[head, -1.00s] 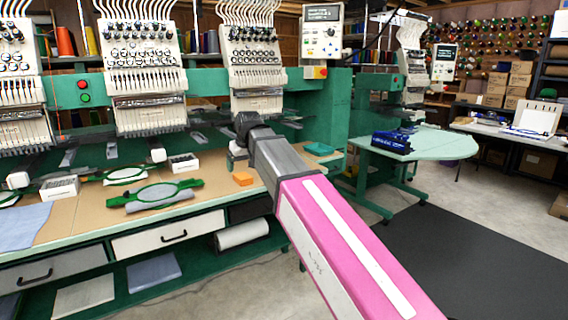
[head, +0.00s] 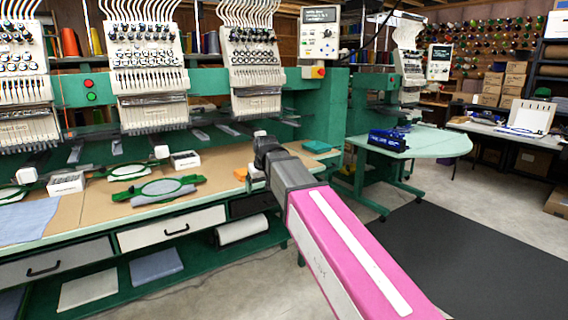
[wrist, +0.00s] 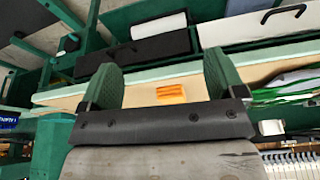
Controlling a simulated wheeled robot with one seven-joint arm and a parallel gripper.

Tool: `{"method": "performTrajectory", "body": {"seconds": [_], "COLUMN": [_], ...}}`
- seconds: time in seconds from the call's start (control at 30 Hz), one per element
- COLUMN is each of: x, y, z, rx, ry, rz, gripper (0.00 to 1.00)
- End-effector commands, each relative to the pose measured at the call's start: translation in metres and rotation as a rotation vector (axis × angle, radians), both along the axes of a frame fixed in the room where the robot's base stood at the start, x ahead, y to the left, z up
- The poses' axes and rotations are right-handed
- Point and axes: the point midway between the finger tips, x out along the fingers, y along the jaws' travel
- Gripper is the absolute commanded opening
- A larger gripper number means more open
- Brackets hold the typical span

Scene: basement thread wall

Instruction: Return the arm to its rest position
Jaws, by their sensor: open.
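My arm (head: 345,245), pink with a white stripe and a grey outer link, reaches from the lower right toward the embroidery machine's table. My gripper (wrist: 163,82) shows in the wrist view as two green fingers spread wide apart, with nothing held between them. An orange block (wrist: 171,94) lies on the tan tabletop beyond the gap between the fingers. In the head view the orange block (head: 240,173) is partly beside my dark wrist, and the fingers are mostly hidden there.
The green embroidery machine (head: 150,85) stands behind the tan table (head: 110,210), which holds green hoops (head: 160,188) and small white boxes (head: 184,160). A teal box (head: 316,146) lies right of my wrist. Dark floor matting (head: 465,255) is clear at right.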

Motion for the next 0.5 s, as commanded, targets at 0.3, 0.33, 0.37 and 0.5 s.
{"method": "performTrajectory", "body": {"seconds": [0.3,0.33,0.37,0.5], "x": [-0.022,-0.026,-0.030,-0.051], "y": [-0.091,-0.100,-0.109,-0.151], "z": [-0.105,-0.114,-0.125,-0.170], "rx": [-0.032,-0.035,-0.038,-0.050], "ry": [0.088,0.097,0.107,0.150], "rz": [-0.139,-0.153,-0.168,-0.236], "gripper": [0.89,0.89,0.89,0.89]}}
